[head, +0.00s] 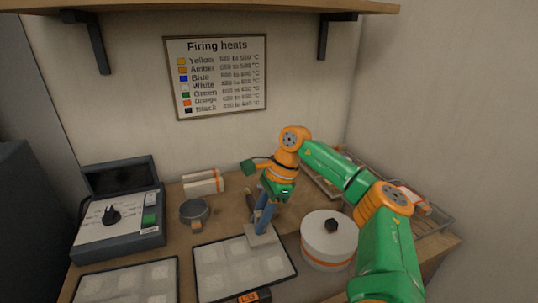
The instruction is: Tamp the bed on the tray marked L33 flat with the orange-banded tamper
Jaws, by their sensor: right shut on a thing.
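My right gripper (265,212) reaches down from the right over the middle tray (203,288) and is shut on a tamper. The tamper's flat grey foot (261,235) shows below the fingers at the tray's back right corner. Its handle is mostly hidden by the gripper, and I cannot make out a band colour. I cannot tell whether the foot touches the bed. The tray has a dark rim and several pale square patches. My left gripper is not in view.
A second tray (175,284) lies at the front left. A control box (120,240) with a raised lid stands behind it. A wire rack (440,222) is at right.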

